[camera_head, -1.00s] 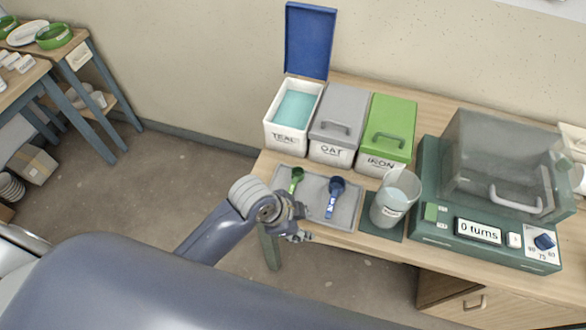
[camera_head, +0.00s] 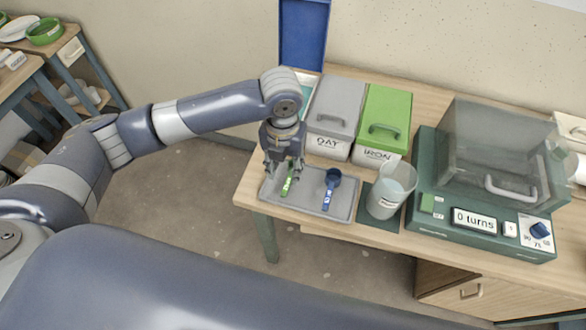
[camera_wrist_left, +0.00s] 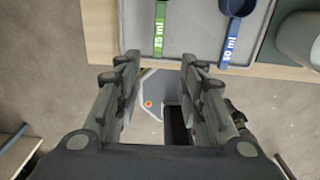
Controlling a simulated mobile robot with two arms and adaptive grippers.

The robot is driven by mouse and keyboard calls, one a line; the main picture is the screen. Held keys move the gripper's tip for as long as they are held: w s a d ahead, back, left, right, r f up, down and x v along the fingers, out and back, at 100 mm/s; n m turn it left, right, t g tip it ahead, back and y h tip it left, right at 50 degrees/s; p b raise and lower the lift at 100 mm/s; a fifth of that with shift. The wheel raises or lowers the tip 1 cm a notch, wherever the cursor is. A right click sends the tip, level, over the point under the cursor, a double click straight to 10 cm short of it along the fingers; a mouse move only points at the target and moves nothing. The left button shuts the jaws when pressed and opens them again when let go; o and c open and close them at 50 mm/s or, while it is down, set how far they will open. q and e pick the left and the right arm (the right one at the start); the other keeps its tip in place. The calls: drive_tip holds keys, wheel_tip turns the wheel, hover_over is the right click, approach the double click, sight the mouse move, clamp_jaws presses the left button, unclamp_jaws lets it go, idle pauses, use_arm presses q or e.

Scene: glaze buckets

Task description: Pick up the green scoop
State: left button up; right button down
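The green scoop (camera_head: 288,180), marked 25 ml, lies on the grey tray (camera_head: 344,209) at its left end. My left gripper (camera_head: 283,168) hangs above that end of the tray and covers part of the scoop. In the left wrist view the green scoop's handle (camera_wrist_left: 160,28) is beyond the fingertips, nearly centred between them, and its bowl is out of frame. The left gripper (camera_wrist_left: 158,62) is open, its fingers apart with nothing between them. My right gripper is not in view.
A blue 50 ml scoop (camera_head: 330,188) lies to the right on the same tray. A cup (camera_head: 391,190) and a green machine (camera_head: 477,225) stand further right. My arm hides most of the open teal bin.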

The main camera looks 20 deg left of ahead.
use_arm(q)
hover_over(285, 191)
wheel_tip(285, 191, down, 5)
drive_tip(key=shift+f+p, duration=0.1)
drive_tip(key=shift+p, duration=0.3)
drive_tip(key=shift+f+p, duration=0.35)
drive_tip(key=shift+f, duration=0.25)
wheel_tip(285, 191, down, 4)
drive_tip(key=shift+f+p, duration=0.15)
drive_tip(key=shift+p, duration=0.35)
clamp_jaws()
